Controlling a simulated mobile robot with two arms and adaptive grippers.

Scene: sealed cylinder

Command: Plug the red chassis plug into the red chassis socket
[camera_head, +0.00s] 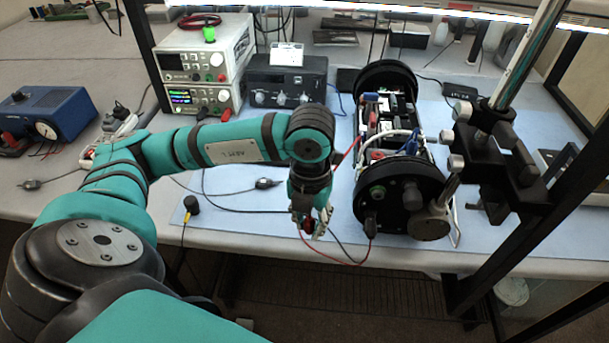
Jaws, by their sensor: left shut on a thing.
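My left gripper (309,224) is shut on the red plug (307,226), a small red piece between its fingertips. A red wire loops from the plug's area toward the cylinder's front end. The gripper hangs over the front part of the blue mat, left of the black cylinder chassis (398,207) and apart from it. The chassis's round black end plate carries a green-ringed connector, a dark knob and a black plug (370,223) low on the left. I cannot make out the red chassis socket. My right gripper is not in view.
A black stand (495,150) with a slanted post is close on the chassis's right. Power supplies (205,65) and a black instrument (285,82) stand behind my left arm. A black cylindrical piece (191,204) stands at the mat's left. Cables cross the mat. Its front strip is mostly clear.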

